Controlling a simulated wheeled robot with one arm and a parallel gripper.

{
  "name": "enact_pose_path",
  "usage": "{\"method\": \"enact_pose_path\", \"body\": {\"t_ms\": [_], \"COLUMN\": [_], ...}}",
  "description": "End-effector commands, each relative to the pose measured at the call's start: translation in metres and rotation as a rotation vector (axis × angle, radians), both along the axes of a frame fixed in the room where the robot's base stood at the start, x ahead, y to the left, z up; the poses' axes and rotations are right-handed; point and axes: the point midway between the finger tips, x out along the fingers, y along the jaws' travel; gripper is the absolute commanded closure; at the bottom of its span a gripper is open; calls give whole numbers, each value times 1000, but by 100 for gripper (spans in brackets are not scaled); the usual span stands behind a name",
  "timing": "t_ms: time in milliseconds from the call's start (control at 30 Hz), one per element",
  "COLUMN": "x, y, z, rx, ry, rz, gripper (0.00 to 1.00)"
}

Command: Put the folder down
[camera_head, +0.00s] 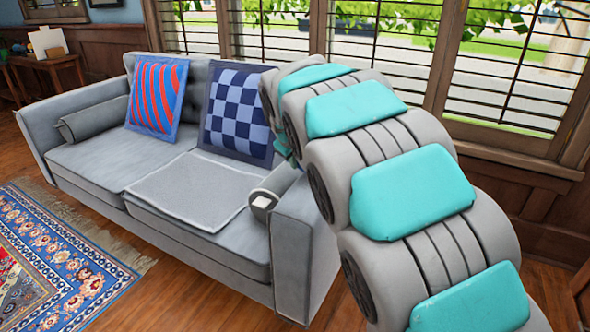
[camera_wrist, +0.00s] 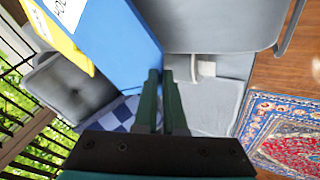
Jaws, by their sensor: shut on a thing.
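A blue folder (camera_wrist: 120,45) with a yellow strip and white printed labels along its left side fills the upper left of the wrist view. My gripper (camera_wrist: 165,80), with dark green fingers, is shut on the folder near its lower right edge. The exact contact is hard to see. The folder is held in the air, with the grey sofa (camera_wrist: 210,25) beyond it. In the head view the sofa (camera_head: 95,163) stands below the window, and my arm hides both the gripper and the folder.
A grey throw (camera_head: 190,188) lies on the seat. A red-blue striped cushion (camera_head: 157,97) and a blue checkered cushion (camera_head: 235,112) lean on the backrest. Grey bolsters (camera_head: 95,118) lie at both ends. A patterned rug (camera_head: 60,260) covers the floor in front. The left seat is bare.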

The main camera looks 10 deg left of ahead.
Motion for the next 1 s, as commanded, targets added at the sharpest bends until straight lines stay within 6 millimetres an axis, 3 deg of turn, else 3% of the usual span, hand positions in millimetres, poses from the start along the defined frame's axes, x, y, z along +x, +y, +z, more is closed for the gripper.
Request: {"method": "enact_pose_path", "body": {"t_ms": [200,533,867,900,1000], "x": [7,7,7,7,7], "y": [2,2,3,3,3], "z": [-1,-35,-38,-39,-38], "rx": [0,-1,0,0,1], "ry": [0,0,-1,-1,-1], "rz": [0,1,1,1,0], "gripper": [100,100,100,92,80]}}
